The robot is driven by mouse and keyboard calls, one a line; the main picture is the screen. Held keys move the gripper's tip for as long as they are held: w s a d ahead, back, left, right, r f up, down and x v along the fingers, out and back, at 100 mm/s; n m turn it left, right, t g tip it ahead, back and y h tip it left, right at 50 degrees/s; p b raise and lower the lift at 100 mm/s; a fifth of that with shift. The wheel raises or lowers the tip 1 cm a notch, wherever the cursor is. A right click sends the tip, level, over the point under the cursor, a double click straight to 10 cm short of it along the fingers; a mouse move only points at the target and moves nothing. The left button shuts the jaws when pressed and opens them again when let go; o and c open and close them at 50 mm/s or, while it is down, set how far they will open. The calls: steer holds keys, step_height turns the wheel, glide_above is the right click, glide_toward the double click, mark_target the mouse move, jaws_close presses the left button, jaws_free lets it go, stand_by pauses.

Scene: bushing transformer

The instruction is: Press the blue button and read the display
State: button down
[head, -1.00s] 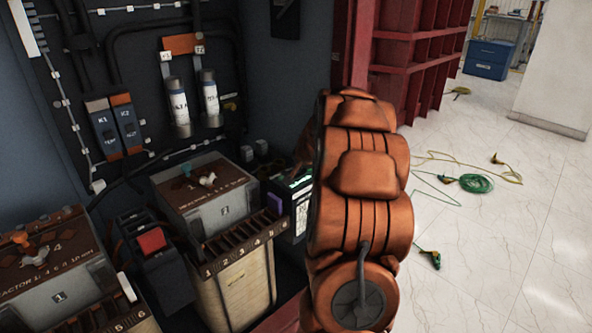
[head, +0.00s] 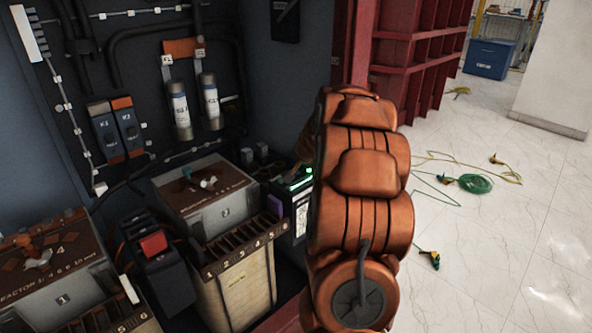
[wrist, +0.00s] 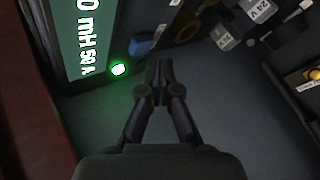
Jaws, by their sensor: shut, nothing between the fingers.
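My gripper (wrist: 160,72) is shut and empty in the wrist view, its tips pointing up the picture. In the head view my orange arm hides most of it. A small blue part (wrist: 140,46) shows just left of the tips; I cannot tell whether it is the button or whether the tips touch it. Left of the gripper, a green panel (wrist: 88,38) carries white characters, partly cut off, reading "0 mH 50 A". A round green light (wrist: 118,68) glows at its edge. In the head view the black device (head: 283,196) has a bright green glow on top.
Left of the device stands a transformer box (head: 210,200) with a numbered terminal strip (head: 240,245). A black unit with a red top (head: 153,244) is beside it. Dark cabinet walls enclose the back. Green cables (head: 475,183) lie on the open floor at right.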

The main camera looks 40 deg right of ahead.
mark_target(297, 172)
steer(key=shift+r+p, duration=2)
steer(key=shift+r, duration=0.5)
